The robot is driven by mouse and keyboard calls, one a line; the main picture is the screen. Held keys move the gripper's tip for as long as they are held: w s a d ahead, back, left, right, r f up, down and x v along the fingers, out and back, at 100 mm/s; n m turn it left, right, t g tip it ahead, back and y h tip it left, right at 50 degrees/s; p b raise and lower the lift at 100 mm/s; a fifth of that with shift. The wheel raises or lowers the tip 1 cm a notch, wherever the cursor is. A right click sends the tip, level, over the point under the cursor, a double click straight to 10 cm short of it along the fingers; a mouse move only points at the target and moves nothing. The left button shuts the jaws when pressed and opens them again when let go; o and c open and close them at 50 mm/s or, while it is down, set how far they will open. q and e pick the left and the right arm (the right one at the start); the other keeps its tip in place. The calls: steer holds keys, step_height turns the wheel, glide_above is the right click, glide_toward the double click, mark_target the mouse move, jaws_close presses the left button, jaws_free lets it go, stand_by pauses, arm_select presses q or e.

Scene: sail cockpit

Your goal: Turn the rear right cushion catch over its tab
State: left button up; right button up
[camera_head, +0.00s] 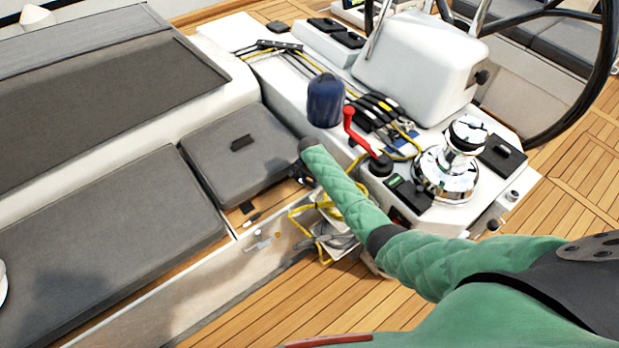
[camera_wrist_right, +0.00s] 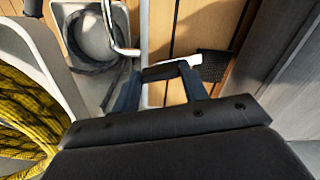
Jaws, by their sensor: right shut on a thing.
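The grey rear cushion (camera_head: 235,150) lies on the wooden seat base beside the cockpit console. My right gripper (camera_head: 300,176) is at the cushion's front right corner, mostly hidden by its own wrist in the head view. In the right wrist view, its two fingers (camera_wrist_right: 163,84) are shut on a small dark part with a white end, which looks like the right cushion catch (camera_wrist_right: 188,64). A black woven tab (camera_wrist_right: 213,66) lies just right of the white end. Whether the catch overlaps the tab is not clear. My left gripper is not in view.
Another tab (camera_head: 246,207) and catch (camera_head: 253,217) show at the cushion's front left. Yellow rope (camera_head: 326,207) hangs close to my right wrist and also shows in its view (camera_wrist_right: 25,100). A winch (camera_head: 447,165) and red handle (camera_head: 360,138) stand on the console.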

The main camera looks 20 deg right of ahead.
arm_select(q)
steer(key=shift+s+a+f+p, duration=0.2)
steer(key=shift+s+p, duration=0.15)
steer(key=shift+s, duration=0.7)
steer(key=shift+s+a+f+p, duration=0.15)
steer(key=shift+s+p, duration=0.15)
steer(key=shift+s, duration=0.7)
arm_select(e)
steer(key=shift+r+m, duration=0.1)
steer(key=shift+m, duration=1.7)
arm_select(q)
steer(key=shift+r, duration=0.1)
arm_select(e)
steer(key=shift+w, duration=0.1)
steer(key=o, duration=1)
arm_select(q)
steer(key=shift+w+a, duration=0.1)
